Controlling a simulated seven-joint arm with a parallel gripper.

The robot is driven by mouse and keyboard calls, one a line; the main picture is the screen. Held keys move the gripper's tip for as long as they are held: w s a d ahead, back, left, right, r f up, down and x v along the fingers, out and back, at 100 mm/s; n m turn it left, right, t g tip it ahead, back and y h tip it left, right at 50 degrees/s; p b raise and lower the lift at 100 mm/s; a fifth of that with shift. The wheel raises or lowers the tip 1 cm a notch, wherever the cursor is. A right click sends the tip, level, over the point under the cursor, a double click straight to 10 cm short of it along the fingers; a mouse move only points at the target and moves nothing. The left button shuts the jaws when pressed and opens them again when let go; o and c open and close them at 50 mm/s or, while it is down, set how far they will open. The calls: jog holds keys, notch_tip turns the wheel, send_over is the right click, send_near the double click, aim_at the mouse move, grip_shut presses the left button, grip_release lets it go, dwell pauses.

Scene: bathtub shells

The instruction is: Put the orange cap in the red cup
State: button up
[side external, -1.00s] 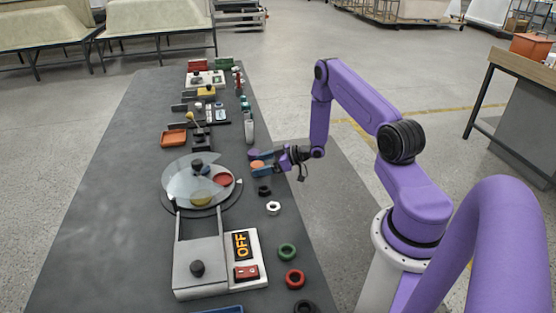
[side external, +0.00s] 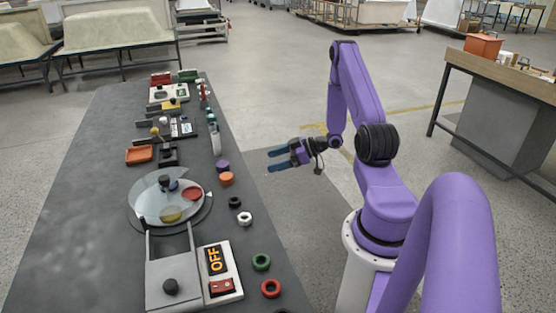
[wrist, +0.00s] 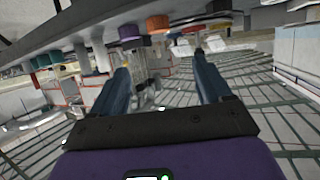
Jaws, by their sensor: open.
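The orange cap (side external: 227,178) stands on the grey table near its right edge, just in front of a purple cap (side external: 222,166). It also shows upper middle in the wrist view (wrist: 158,24). The red cup (side external: 192,194) sits in the round turntable, left of the orange cap, beside a clear cover; I cannot tell whether the cover lies over it. My gripper (side external: 270,160) is open and empty, off the table's right edge, apart from the orange cap. Both fingers (wrist: 161,65) show in the wrist view with nothing gripped.
The turntable's clear cover (side external: 150,192) also spans a yellow cup (side external: 171,216). A control box with an OFF sign (side external: 214,260) and red switch stands in front. Black, white, green and red rings line the right edge. An orange tray (side external: 139,154) lies further back.

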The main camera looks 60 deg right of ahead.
jog(key=w+a+r+n+g+h, duration=0.2)
jog(key=w+a+r+g, duration=0.15)
jog(key=a, duration=0.45)
jog(key=w+a+r+n+g+h, duration=0.2)
jog(key=w+a+r, duration=0.15)
jog(key=a, duration=0.45)
jog(key=s+a+r+n+g, duration=0.1)
jog(key=s+a+r, duration=0.3)
jog(key=s+a, duration=0.3)
jog(key=s+a+r+g+h, duration=0.1)
jog(key=s+a+r+g, duration=0.1)
jog(key=s+a+r, duration=0.2)
jog(key=s+a, duration=0.3)
jog(key=s, duration=0.1)
jog(key=shift+a+n, duration=0.3)
jog(key=shift+n, duration=0.1)
jog(key=shift+o, duration=0.3)
jog(key=s+r+n+g, duration=0.1)
jog(key=s+r+g, duration=0.1)
jog(key=s, duration=1)
jog(key=shift+s+a+r+n+g+h, duration=0.3)
jog(key=shift+s+a+g, duration=0.1)
jog(key=shift+g, duration=0.35)
jog(key=shift+w, duration=0.1)
